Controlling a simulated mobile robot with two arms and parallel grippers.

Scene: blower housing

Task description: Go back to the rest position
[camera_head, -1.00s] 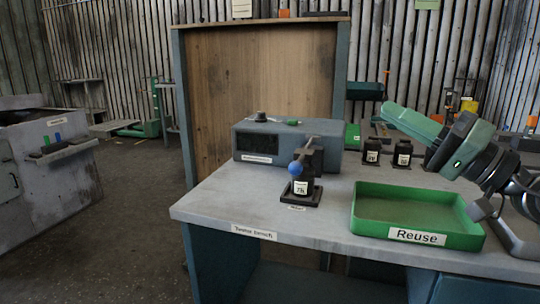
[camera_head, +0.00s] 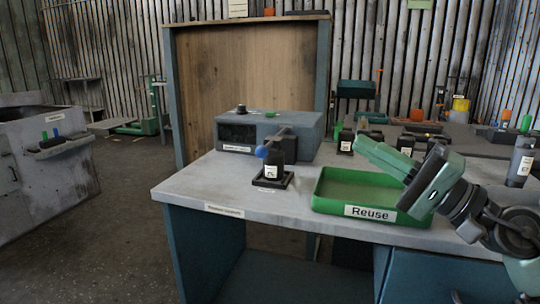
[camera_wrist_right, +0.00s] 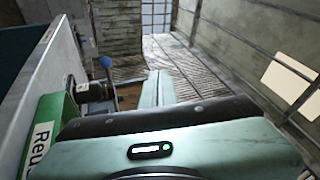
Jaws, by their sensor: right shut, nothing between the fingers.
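My right gripper (camera_head: 378,158) is shut and empty. It hangs above the right part of the green Reuse tray (camera_head: 370,212), with its fingers pointing up and to the left. In the right wrist view the shut green fingers (camera_wrist_right: 158,90) point away from the camera, and the tray (camera_wrist_right: 50,130) shows at the left edge. The tray looks empty where I can see it; my gripper hides part of its right side. My left gripper is in no view.
Several small labelled black items (camera_head: 345,141) stand behind the tray. Open floor (camera_head: 100,250) lies left of the bench.

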